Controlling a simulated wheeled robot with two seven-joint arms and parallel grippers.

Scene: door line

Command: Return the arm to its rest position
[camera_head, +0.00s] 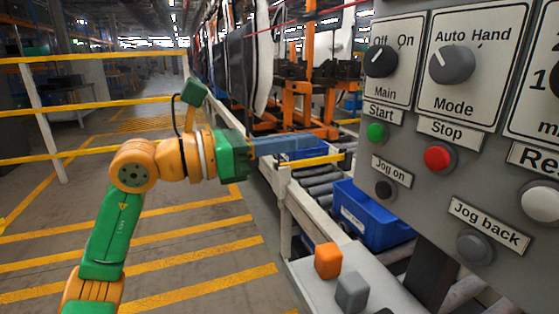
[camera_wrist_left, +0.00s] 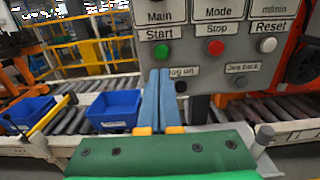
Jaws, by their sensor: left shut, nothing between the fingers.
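My left arm comes in from the left in the head view, with orange and green links. Its gripper (camera_head: 320,141) points right towards the grey control panel (camera_head: 410,140). The two blue fingers are together and empty, and show side by side in the left wrist view (camera_wrist_left: 160,72). There the fingertips overlap the panel below the green Start button (camera_wrist_left: 161,47) and beside the Jog on label. In the head view, the fingertips appear left of the green Start button (camera_head: 376,132). I cannot tell the exact gap to the panel. My right gripper is not in view.
The panel also carries a Main knob (camera_head: 381,61), a Mode knob (camera_head: 452,64), a red Stop button (camera_head: 438,157) and jog buttons. A blue bin (camera_head: 365,215) stands on the roller conveyor. Orange (camera_head: 328,260) and grey blocks (camera_head: 352,292) lie nearby. Yellow rails (camera_head: 90,105) stand left.

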